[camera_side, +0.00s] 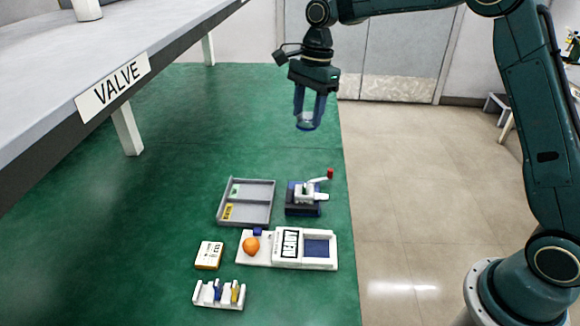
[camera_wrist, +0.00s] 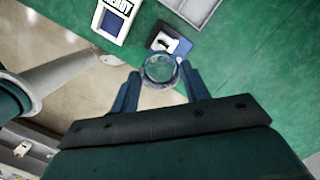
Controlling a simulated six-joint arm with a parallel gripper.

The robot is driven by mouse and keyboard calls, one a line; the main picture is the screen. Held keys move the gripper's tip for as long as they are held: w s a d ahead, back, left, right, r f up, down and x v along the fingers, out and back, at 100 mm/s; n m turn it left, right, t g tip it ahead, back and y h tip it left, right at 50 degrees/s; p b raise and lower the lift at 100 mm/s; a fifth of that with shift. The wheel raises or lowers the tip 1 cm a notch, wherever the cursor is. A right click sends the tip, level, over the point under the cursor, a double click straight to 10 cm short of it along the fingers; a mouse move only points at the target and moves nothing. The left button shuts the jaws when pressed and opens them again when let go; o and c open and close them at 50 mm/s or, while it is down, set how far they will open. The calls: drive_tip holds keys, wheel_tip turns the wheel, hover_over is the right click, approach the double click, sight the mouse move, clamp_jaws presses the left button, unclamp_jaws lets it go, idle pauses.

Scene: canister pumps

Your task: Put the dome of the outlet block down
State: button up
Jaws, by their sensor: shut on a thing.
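My gripper (camera_side: 307,122) is shut on a clear, glassy dome (camera_side: 306,117) and holds it in the air above the far part of the green table. In the wrist view the dome (camera_wrist: 159,69) shows as a round transparent ring between the two blue fingers. The outlet block (camera_side: 304,197), dark blue with a white top and a lever with a red knob, stands on the table well below the gripper, near the right edge. In the wrist view it (camera_wrist: 166,44) shows just beyond the dome, which partly covers it.
A grey tray (camera_side: 247,222) lies left of the block. A white panel marked READY (camera_side: 330,264) with an orange ball (camera_side: 251,245) is nearer. A small white-orange box (camera_side: 209,254) and a white rack (camera_side: 201,296) are front left. A raised shelf labelled VALVE (camera_side: 112,85) stands left.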

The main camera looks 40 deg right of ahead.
drive_tip(key=shift+s+f, duration=0.1)
drive_tip(key=shift+s, duration=0.05)
drive_tip(key=s+f, duration=0.5)
drive_tip(key=s, duration=0.6)
wheel_tip(320, 180, down, 16)
drive_tip(key=shift+w+d+f, duration=0.1)
drive_tip(key=shift+f, duration=0.1)
idle(0.6)
drive_tip(key=shift+f, duration=1.85)
drive_tip(key=shift+f, duration=0.1)
drive_tip(key=o, duration=0.9)
drive_tip(key=shift+o, duration=0.2)
